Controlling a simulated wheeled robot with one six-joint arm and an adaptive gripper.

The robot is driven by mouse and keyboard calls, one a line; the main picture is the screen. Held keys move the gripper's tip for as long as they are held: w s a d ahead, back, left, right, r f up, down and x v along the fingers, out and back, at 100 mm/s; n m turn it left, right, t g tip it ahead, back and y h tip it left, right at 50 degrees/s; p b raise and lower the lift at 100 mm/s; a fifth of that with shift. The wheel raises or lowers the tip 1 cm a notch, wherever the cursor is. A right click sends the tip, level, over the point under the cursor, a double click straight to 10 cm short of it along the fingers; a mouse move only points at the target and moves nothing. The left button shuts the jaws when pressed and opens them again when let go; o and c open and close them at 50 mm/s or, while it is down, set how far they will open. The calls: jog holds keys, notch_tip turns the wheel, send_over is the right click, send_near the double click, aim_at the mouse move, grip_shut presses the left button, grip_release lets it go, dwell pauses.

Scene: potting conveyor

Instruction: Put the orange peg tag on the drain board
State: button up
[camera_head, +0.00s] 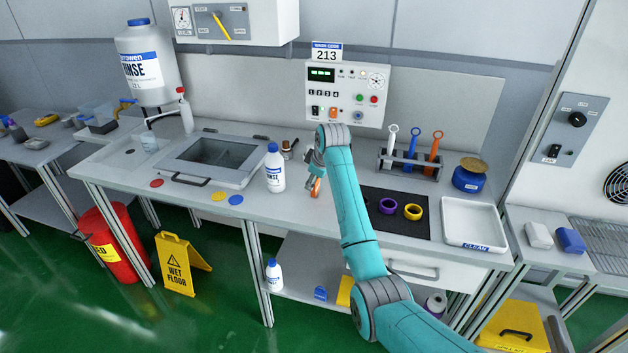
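My gripper (314,168) is over the middle of the counter, fingers pointing down, partly hidden by my own wrist. A small orange piece (316,187) shows right at its fingertips. It may be the orange peg tag, but it is too small to tell, and I cannot tell whether it is gripped or stands on the counter. An orange ring-topped item (434,148) stands upright in the rack (408,172) at the right. I cannot tell for certain which surface is the drain board; a ribbed metal surface (603,240) lies at the far right.
A white rinse bottle (274,170) stands close left of my gripper. Red, yellow and blue discs (236,200) lie near the front edge, before the lidded sink (210,160). Right of my arm are a black mat (390,222) with purple and yellow rings, a blue jar (470,177) and a white tray (474,215).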

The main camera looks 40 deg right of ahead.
jog(key=shift+f, duration=0.4)
jog(key=o, duration=1.1)
jog(key=v, duration=1.2)
jog(key=shift+s, duration=0.1)
